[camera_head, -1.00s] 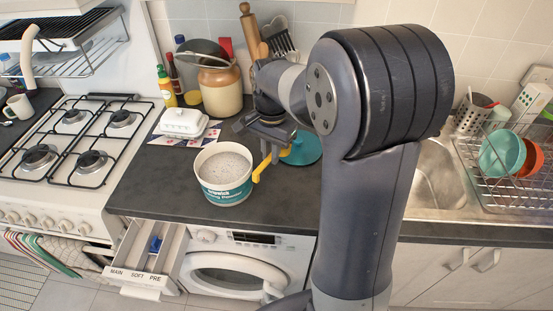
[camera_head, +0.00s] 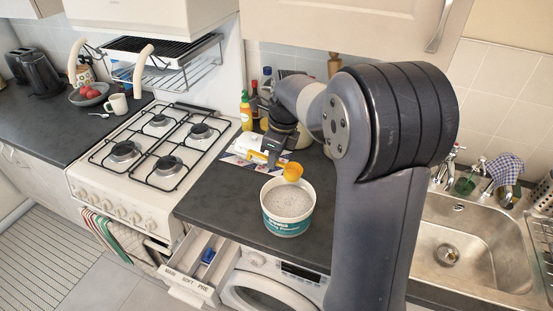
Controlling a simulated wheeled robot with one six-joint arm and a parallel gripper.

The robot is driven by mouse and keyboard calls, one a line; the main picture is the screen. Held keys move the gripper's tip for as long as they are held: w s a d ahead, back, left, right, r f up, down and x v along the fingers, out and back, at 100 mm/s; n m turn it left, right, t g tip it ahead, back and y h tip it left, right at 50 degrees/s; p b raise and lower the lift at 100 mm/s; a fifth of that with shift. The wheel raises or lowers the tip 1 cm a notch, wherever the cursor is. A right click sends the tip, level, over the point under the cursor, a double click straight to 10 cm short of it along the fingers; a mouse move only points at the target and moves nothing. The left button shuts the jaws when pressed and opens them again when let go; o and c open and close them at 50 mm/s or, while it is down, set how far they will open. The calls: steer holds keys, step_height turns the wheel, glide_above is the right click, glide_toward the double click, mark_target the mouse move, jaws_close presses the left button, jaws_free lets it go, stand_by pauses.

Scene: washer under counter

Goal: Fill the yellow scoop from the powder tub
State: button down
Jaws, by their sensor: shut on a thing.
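The powder tub (camera_head: 287,222) stands on the dark counter above the washer, open at the top. It is white with a teal label and full of pale speckled powder (camera_head: 287,200). My gripper (camera_head: 272,154) is shut on the yellow scoop's handle, behind and left of the tub. The yellow scoop's bowl (camera_head: 293,172) is above the tub's back rim, apart from the powder as far as I can tell. The inside of the bowl is too small to make out.
The washer's open detergent drawer (camera_head: 203,262) sticks out below the counter. The gas hob (camera_head: 158,140) is left, the sink (camera_head: 462,250) right.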

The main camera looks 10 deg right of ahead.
mark_target(292, 168)
steer(key=s+d+f+t+y, duration=0.1)
steer(key=d+f+t+y, duration=0.1)
steer(key=y, duration=0.1)
steer(key=shift+s+d, duration=0.1)
steer(key=shift+s, duration=0.1)
steer(key=shift+s+d+f+t+y+b, duration=0.15)
steer(key=shift+f+t+y+b, duration=0.15)
steer(key=shift+f+y+b, duration=0.15)
steer(key=shift+s+d+f+t+y+b, duration=0.15)
steer(key=shift+d+f+t+y+b, duration=0.25)
steer(key=shift+b, duration=0.55)
steer(key=b, duration=0.2)
steer(key=y+b, duration=0.1)
steer(key=b, duration=0.1)
steer(key=shift+s+d+f+t, duration=0.2)
steer(key=shift+t, duration=0.1)
step_height(292, 168, down, 9)
steer(key=b, duration=0.5)
steer(key=shift+r, duration=0.15)
steer(key=shift+r, duration=0.1)
step_height(292, 168, up, 10)
steer(key=p, duration=1)
